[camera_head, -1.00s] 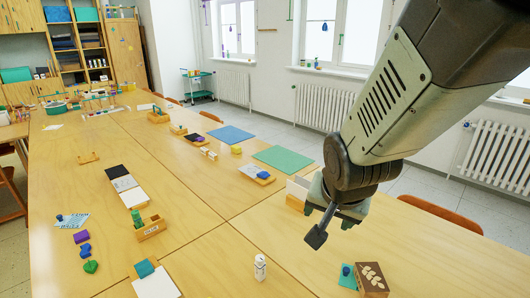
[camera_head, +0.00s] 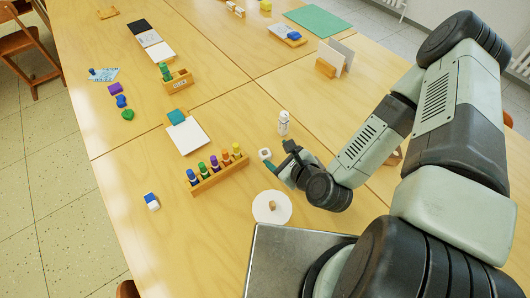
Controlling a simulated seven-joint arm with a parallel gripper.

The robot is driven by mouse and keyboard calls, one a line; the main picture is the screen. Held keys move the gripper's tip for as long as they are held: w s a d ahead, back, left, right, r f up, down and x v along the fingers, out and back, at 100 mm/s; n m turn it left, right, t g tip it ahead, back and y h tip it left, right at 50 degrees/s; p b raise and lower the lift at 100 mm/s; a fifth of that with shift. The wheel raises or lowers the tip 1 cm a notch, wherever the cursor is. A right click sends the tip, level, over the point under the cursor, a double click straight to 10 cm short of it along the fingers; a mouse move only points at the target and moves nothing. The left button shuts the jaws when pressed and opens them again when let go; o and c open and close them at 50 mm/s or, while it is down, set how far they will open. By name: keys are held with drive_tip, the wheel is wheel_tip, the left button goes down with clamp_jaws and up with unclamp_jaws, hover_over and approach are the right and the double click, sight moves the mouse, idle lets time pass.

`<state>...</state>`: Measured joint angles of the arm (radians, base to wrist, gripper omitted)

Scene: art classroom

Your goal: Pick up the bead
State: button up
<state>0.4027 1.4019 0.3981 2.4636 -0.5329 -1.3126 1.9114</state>
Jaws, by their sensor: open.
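A small white block-like piece (camera_head: 265,154) with a darker mark on its face lies on the wooden table; it may be the bead, but it is too small to tell. My gripper (camera_head: 280,158) is open just to its right, low over the table, with the piece close to the fingertips. I cannot tell whether the piece is between the fingers. A small tan wooden cube (camera_head: 272,205) sits on a round white disc (camera_head: 263,214) nearer the camera.
A white bottle (camera_head: 284,123) stands just behind my gripper. A wooden rack (camera_head: 220,177) of several coloured pegs lies to the left, with white paper (camera_head: 188,137) behind it. The table between block and rack is clear.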

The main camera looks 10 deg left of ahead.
sight(264, 151)
drive_tip(key=m, duration=0.2)
drive_tip(key=s+a+m+t, duration=0.1)
drive_tip(key=m, duration=0.1)
drive_tip(key=s+f+m+t, duration=0.1)
drive_tip(key=m, duration=0.1)
drive_tip(key=shift+s+a, duration=0.2)
drive_tip(key=shift+s, duration=0.05)
drive_tip(key=shift+h, duration=0.3)
drive_tip(key=shift+x, duration=2.5)
drive_tip(key=c, duration=1)
drive_tip(key=shift+c, duration=0.2)
